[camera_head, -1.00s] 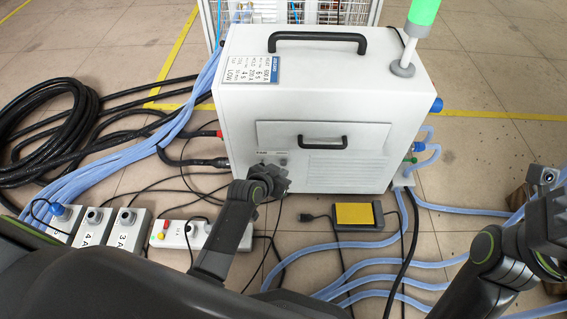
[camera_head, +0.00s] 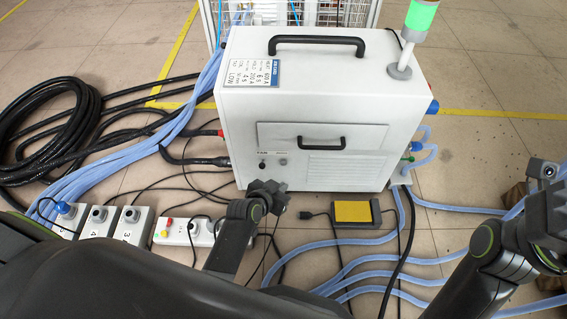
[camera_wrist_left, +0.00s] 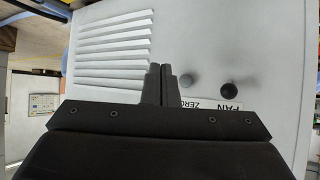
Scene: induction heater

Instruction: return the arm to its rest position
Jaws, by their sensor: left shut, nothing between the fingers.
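My left gripper (camera_head: 272,188) is in front of the lower front face of the white induction heater cabinet (camera_head: 345,105). In the left wrist view its fingers (camera_wrist_left: 160,75) are together with nothing between them. The fingers appear apart from the panel. My right gripper (camera_head: 552,212) is at the right edge of the head view, partly cut off; its jaws cannot be made out.
A yellow-topped pedal (camera_head: 355,212) lies on the floor right of my left gripper. Grey switch boxes (camera_head: 97,221) and a white box with coloured buttons (camera_head: 180,231) stand at the left. Black cables (camera_head: 45,135) and blue hoses (camera_head: 375,265) cover much of the floor.

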